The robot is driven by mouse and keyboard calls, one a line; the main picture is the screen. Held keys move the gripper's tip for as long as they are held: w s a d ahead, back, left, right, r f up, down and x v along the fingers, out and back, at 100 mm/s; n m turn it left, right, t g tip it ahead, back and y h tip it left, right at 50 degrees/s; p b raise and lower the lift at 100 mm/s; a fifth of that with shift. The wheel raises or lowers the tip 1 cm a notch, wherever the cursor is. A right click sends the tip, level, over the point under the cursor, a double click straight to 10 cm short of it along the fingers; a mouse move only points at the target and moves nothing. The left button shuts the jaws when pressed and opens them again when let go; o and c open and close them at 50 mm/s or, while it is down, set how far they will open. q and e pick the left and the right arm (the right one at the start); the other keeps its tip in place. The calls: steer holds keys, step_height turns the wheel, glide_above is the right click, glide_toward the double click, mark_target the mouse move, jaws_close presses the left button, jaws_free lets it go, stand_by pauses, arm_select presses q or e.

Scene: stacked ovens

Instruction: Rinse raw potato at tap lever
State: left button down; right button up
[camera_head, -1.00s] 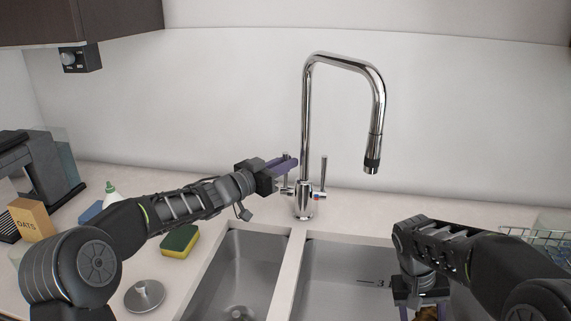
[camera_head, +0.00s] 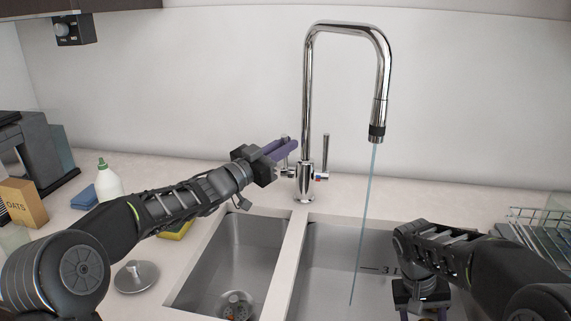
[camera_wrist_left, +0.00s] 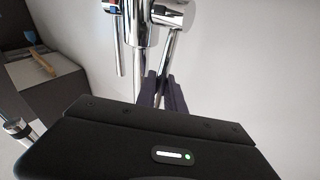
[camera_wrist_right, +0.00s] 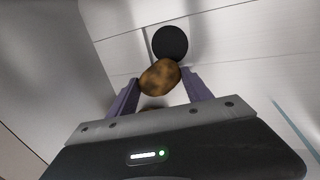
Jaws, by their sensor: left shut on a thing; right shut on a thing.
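The chrome tap (camera_head: 305,120) stands behind the sinks, and a thin water stream (camera_head: 367,210) falls from its spout into the right basin. My left gripper (camera_head: 288,146) is shut on the tap's left lever (camera_wrist_left: 171,55), which runs between its fingers in the left wrist view. My right gripper (camera_head: 424,306) is low over the right basin, to the right of the stream. In the right wrist view it is shut on the brown mottled potato (camera_wrist_right: 160,77). The stream shows at the right there, apart from the potato.
The right basin (camera_head: 335,255) and left basin (camera_head: 250,245) are side by side. On the left counter are a sink lid (camera_head: 136,277), a sponge (camera_head: 175,232), a bottle (camera_head: 108,182) and an oats box (camera_head: 22,203). A wire rack (camera_head: 540,230) stands at the right.

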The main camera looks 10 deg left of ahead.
arm_select(q)
steer(key=c, duration=1.7)
jaws_free()
